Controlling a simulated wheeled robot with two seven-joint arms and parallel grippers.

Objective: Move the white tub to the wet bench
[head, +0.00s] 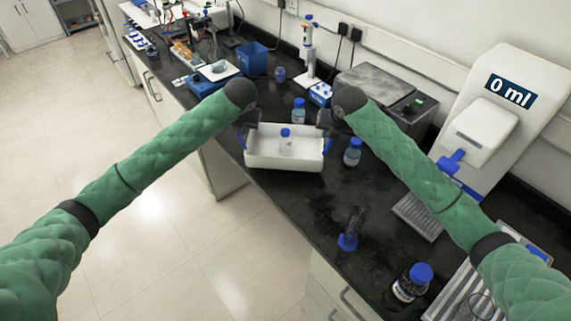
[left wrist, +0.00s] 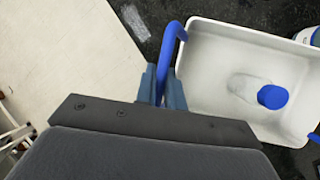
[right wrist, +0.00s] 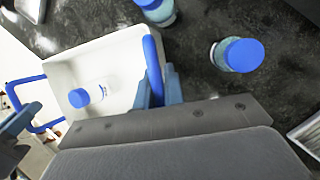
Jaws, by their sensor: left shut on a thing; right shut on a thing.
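The white tub (head: 270,161) is over the black bench near its front edge, with blue handles at both ends. A clear bottle with a blue cap (head: 286,145) is inside it. My left gripper (head: 243,133) is shut on the tub's left handle, a blue loop that shows in the left wrist view (left wrist: 172,45). My right gripper (head: 328,130) is shut on the right handle, which shows in the right wrist view (right wrist: 152,62). The tub looks about level. I cannot tell whether its base touches the bench.
Blue-capped bottles stand behind the tub (head: 299,112) and to its right (head: 352,153). A dispenser reading "0 ml" (head: 500,110) stands at the right. A bottle (head: 411,283) and a dark cylinder with a blue base (head: 350,230) are nearer. A blue bin (head: 252,59) is farther back.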

